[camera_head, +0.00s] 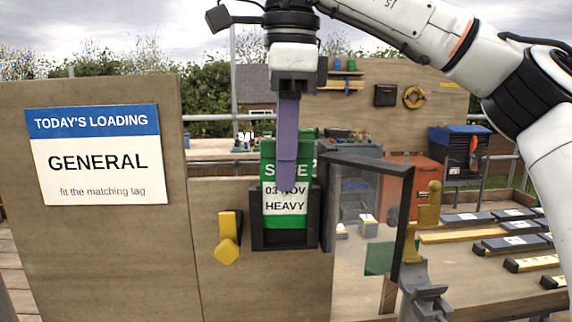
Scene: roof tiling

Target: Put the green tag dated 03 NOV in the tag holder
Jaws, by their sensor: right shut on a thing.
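The green tag (284,222) reads "SAFE", "03 NOV" and "HEAVY" on a green and white face. It stands upright at the dark tag holder (285,241) on the wooden board. The holder's sides and bottom edge show around the tag's lower part, and its top sticks up above. I cannot tell whether it is fully seated. My right gripper (287,180) comes down from above and is shut on the tag, its purple finger covering part of the lettering. My left gripper is not in view.
A dark-framed clear door (404,215) stands open to the right of the holder. A yellow latch (228,238) is on its left. A sign (97,155) reads "TODAY'S LOADING GENERAL". A bench with dark and yellow strips (500,243) lies at the right.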

